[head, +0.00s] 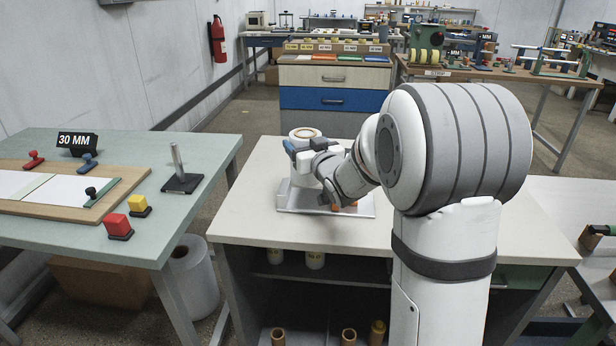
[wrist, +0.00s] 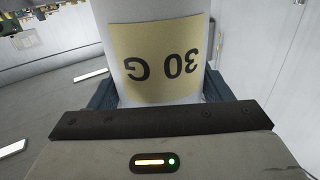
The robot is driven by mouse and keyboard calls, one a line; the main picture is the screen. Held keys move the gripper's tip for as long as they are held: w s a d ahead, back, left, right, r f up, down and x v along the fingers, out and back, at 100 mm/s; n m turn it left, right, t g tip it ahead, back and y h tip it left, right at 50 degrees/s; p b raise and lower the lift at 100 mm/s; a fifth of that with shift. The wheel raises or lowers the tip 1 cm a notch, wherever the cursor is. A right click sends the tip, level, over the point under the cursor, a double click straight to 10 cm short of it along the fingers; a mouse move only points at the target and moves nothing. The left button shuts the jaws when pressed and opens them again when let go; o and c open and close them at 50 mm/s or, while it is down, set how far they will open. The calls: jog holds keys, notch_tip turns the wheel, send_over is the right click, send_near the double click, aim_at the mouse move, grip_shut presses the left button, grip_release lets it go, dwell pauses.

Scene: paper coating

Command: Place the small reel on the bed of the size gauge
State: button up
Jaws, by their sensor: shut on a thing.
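A white reel (head: 305,133) with a brown core end stands upright in my gripper (head: 305,148) over the pale table in front of me. In the wrist view the reel (wrist: 155,20) fills the middle, with a yellow label reading "30 G" upside down. My gripper (wrist: 158,92) is shut on it, one finger on each side. Below it on the table is a flat light-grey plate (head: 291,203); I cannot tell whether the reel touches it, or whether the plate is the size gauge's bed. My arm hides part of it.
A small orange-brown piece (head: 347,208) shows at the plate, beside my arm. White labelled reels (head: 315,260) and brown cores (head: 348,337) are on shelves below. A green table (head: 190,145) with stamps and a "30 MM" sign (head: 77,141) stands left. The table's front left is clear.

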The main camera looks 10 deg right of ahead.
jog(key=shift+s+d+f, duration=0.1)
jog(key=shift+f, duration=3.15)
jog(key=shift+f+b, duration=0.1)
jog(key=shift+b, duration=0.25)
jog(key=shift+f, duration=0.1)
jog(key=o, duration=1.2)
